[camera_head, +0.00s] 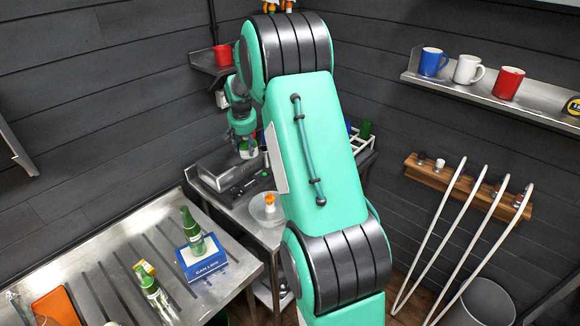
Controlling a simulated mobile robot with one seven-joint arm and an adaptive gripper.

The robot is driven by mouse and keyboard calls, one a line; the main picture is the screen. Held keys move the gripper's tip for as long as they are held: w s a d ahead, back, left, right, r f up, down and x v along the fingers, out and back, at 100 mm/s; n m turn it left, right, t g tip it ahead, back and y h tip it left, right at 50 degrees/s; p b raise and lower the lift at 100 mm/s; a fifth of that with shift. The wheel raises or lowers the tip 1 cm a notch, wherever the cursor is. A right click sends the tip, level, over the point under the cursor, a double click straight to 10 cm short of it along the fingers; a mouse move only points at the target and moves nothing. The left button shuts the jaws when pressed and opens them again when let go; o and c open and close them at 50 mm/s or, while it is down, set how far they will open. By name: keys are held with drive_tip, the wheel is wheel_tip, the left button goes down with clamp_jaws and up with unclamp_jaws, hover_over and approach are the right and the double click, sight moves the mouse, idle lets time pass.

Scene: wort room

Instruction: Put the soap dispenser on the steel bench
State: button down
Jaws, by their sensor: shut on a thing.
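My gripper (246,136) points down above the back of the steel bench (237,213) in the corner. It is shut on a small white and green thing (248,151), which looks like the soap dispenser; the fingers hide its upper part. The held thing is close to the right end of a grey box-shaped device (222,166). I cannot tell whether it touches anything below. My own arm hides the right part of this bench.
A clear round vessel with an orange top (268,205) stands near the bench front. Black equipment (250,185) lies behind it. On the left, a ribbed steel surface (110,262) bears green bottles (192,232) and a blue box (203,262). A bare strip shows at the bench's left front.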

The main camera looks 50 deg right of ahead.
drive_tip(key=s+d+m+p, duration=0.1)
drive_tip(key=s+d+m, duration=0.1)
drive_tip(key=s+d, duration=1.15)
wheel_tip(320, 180, down, 11)
drive_tip(key=shift+w+a+g, duration=0.15)
drive_tip(key=shift+w+g, duration=0.15)
drive_tip(key=shift+r+m+p, duration=0.1)
drive_tip(key=shift+m+p, duration=0.2)
drive_tip(key=shift+p, duration=0.1)
drive_tip(key=shift+w+d+r+m+g+y+p, duration=0.15)
drive_tip(key=shift+m+g+y+p, duration=0.2)
drive_tip(key=shift+m+p, duration=1)
drive_tip(key=shift+w+d+f+m+g+y+p, duration=0.1)
drive_tip(key=shift+m+g+y+p, duration=0.25)
drive_tip(key=shift+m+p, duration=1)
drive_tip(key=shift+w+d+r+m+g+y+p, duration=0.15)
drive_tip(key=shift+m+g+y+p, duration=0.2)
drive_tip(key=shift+m+p, duration=0.95)
drive_tip(key=shift+a+f+m+b, duration=0.1)
drive_tip(key=shift+m+b, duration=0.3)
drive_tip(key=shift+b, duration=0.05)
